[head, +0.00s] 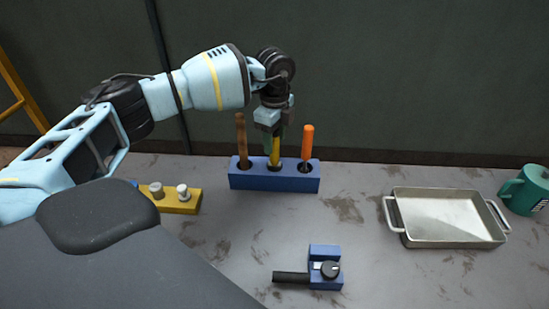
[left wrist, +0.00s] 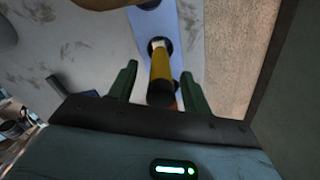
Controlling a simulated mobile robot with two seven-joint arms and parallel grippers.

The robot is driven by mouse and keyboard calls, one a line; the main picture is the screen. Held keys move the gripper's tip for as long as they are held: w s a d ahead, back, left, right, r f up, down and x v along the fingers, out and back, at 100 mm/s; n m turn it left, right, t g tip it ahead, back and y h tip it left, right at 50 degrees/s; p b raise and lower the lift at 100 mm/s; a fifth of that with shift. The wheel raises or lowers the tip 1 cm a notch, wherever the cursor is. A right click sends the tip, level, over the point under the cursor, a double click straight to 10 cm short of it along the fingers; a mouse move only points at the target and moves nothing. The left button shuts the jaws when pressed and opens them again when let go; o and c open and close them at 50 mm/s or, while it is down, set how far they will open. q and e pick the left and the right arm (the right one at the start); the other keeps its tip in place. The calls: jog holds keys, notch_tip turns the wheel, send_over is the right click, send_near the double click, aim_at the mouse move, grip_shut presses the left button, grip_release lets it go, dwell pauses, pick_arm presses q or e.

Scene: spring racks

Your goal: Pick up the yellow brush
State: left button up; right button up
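The yellow brush (head: 275,152) stands upright in the middle hole of a blue rack (head: 275,182) on the table. My left gripper (head: 272,136) is above the rack, pointing down, with its fingers around the top of the brush. In the left wrist view the yellow brush (left wrist: 161,75) rises between the two green fingers of the left gripper (left wrist: 160,90). The fingers are apart, with gaps to either side of the handle. The brush's lower end is hidden in the rack. My right gripper is not in view.
A brown-handled tool (head: 241,140) and an orange-handled tool (head: 307,142) stand close on either side in the rack. A yellow block with knobs (head: 180,203), a blue device (head: 325,268), a metal tray (head: 445,217) and a green mug (head: 525,190) are on the table.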

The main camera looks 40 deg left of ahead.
pick_arm(q)
jog(key=c, duration=1)
grip_shut()
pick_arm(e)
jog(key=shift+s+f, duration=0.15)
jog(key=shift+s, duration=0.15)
